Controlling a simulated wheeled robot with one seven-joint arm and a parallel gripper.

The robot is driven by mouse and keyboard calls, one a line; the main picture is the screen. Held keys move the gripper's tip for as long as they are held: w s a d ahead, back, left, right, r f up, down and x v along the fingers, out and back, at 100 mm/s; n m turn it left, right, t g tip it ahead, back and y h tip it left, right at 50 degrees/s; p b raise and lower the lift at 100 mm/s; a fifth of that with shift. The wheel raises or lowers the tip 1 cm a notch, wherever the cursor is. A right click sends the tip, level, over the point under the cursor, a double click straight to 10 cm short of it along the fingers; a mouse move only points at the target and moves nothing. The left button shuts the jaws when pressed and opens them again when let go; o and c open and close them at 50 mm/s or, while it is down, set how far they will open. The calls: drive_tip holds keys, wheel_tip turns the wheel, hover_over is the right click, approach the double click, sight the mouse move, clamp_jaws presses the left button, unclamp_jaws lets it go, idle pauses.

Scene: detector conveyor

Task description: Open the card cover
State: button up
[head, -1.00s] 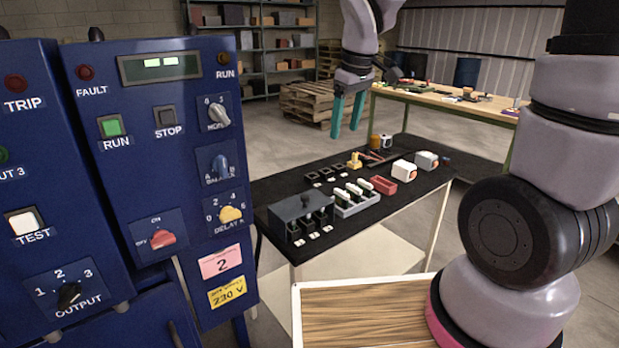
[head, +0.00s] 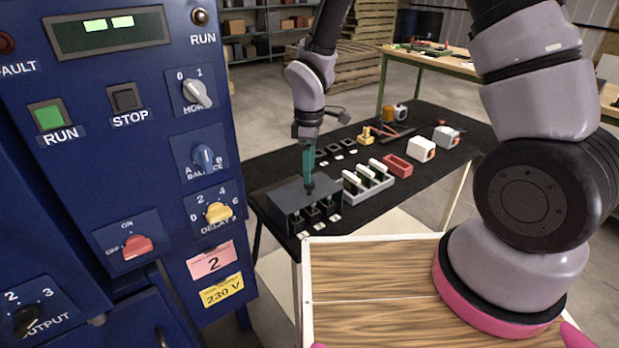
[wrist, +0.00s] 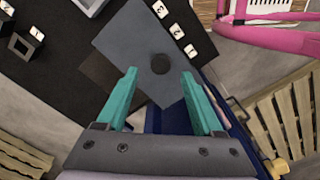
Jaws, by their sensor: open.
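The card cover is the flat grey lid of a dark grey box (head: 275,200) on the black table; it shows in the wrist view (wrist: 125,45) with a round black knob (wrist: 160,63) on it. My gripper (head: 308,180) points down over the lid, its teal fingers open. In the wrist view the fingertips (wrist: 158,74) stand either side of the knob's line, with the knob just ahead of and between them. I cannot tell how far above the lid they are. The lid lies shut on the box. Dark slots with white number tags line the box's front.
A grey rack (head: 368,183) with several white-topped cards stands right of the box. A red tray (head: 397,166) and white blocks (head: 421,149) lie farther right. The blue control cabinet (head: 130,190) rises close on the left. A wooden top (head: 375,270) is in front.

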sight(305, 197)
drive_tip(key=shift+f, duration=1.95)
clamp_jaws()
